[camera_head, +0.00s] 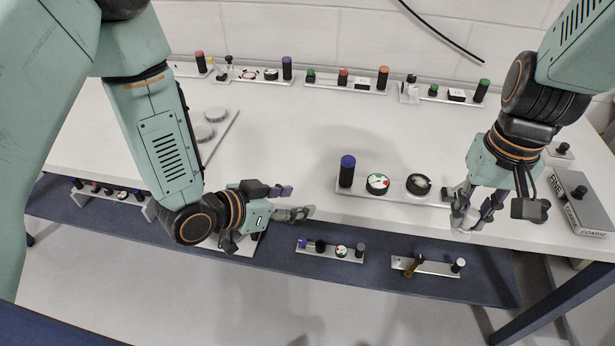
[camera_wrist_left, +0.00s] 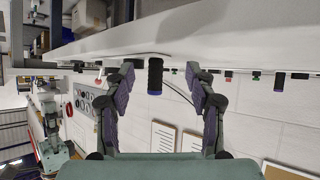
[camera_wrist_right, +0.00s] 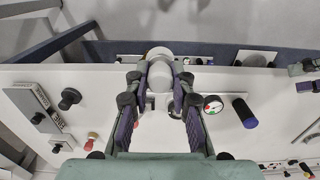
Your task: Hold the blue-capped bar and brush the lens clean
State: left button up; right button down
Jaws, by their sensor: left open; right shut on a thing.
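The blue-capped bar (camera_head: 347,172) stands upright on a pale plate (camera_head: 390,194) near the table's front edge; it also shows in the left wrist view (camera_wrist_left: 155,76) and the right wrist view (camera_wrist_right: 243,112). A black-rimmed round piece with a pale face, perhaps the lens (camera_head: 418,184), is on the same plate. My left gripper (camera_head: 300,201) is open and empty, left of and in front of the bar, not touching it. My right gripper (camera_head: 470,214) is shut on a pale rounded thing (camera_wrist_right: 160,72) at the plate's right end. Whether it is a brush I cannot tell.
A white disc with red and green marks (camera_head: 377,184) sits between bar and lens. A box marked COARSE (camera_head: 583,202) stands right of my right gripper. Several plates with capped bars line the back. A lower blue shelf (camera_head: 200,240) holds more plates. The table's middle is clear.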

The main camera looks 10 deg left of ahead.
pick_arm(q)
jog(key=m+h, duration=0.2)
send_near(341, 173)
jog(key=shift+t, duration=0.3)
jog(key=x, duration=1.1)
jog(key=shift+d+f, duration=0.25)
grip_shut()
dwell(0.8)
